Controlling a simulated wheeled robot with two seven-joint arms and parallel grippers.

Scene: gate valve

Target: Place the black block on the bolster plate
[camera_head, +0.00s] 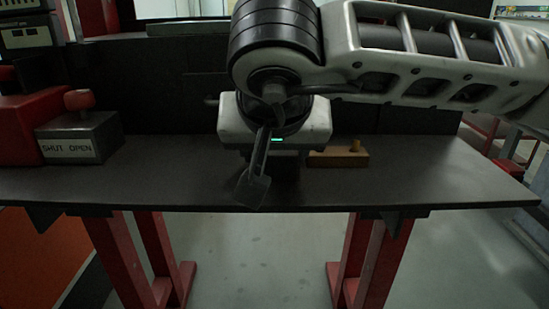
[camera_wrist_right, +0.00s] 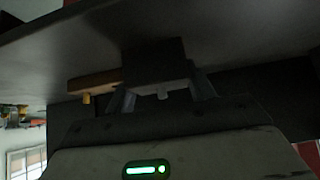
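My right gripper (camera_wrist_right: 160,82) points down just above the dark tabletop. It also shows in the head view (camera_head: 283,168), where its housing covers most of its fingers. In the right wrist view its fingers stand apart on either side of a black block (camera_wrist_right: 155,57). The block's lower part appears at or close to the tabletop. In the head view the block (camera_head: 287,168) is a dark shape under the housing. I cannot tell whether the fingers press on it. I cannot make out the bolster plate apart from the dark surface. My left gripper is out of view.
A wooden block with a small peg (camera_head: 338,158) lies just right of the gripper. A grey box marked SHUT OPEN (camera_head: 80,140) with a red knob stands at the left. The table (camera_head: 430,180) is clear at the right. A dark panel rises behind.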

